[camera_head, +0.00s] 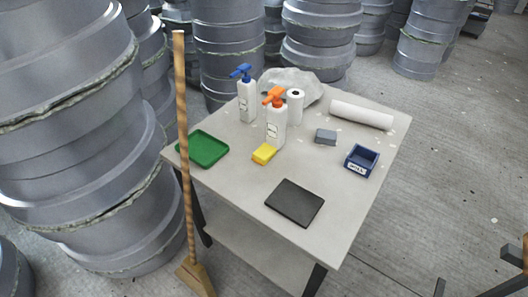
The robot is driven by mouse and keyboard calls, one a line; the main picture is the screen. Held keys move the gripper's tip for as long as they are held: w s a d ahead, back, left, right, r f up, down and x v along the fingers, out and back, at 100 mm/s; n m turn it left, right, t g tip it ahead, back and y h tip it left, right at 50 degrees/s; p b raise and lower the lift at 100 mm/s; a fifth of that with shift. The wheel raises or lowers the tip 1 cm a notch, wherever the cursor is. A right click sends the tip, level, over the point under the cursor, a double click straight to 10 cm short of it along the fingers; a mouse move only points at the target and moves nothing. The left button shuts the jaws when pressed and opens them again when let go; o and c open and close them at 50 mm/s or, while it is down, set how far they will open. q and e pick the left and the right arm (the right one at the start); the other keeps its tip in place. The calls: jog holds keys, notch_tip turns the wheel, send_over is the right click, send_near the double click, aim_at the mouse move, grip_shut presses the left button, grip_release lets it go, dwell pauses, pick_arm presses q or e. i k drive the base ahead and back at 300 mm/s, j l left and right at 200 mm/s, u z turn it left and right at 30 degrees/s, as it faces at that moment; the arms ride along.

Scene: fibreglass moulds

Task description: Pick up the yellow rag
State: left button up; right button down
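The yellow rag (264,154) is a small folded yellow block. It lies on the grey table (235,185) left of the middle, just in front of the white bottle with an orange pump (276,128). The green tray (203,149) is to its left and a flat black pad (294,203) is nearer the front. The rag's top and front show, and nothing covers it. I see neither of my grippers in the head view.
A white bottle with a blue pump (246,101), paper roll (295,106), long white roll (361,115), grey block (326,137) and blue bin (361,158) share the table. A broom (184,150) stands at its left edge. Dark bars (511,256) show lower right.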

aim_at(263, 154)
jog(key=k+j+z, duration=0.15)
jog(key=z, duration=0.35)
jog(key=k+z, duration=0.3)
jog(key=z, duration=0.15)
jog(key=j, duration=0.1)
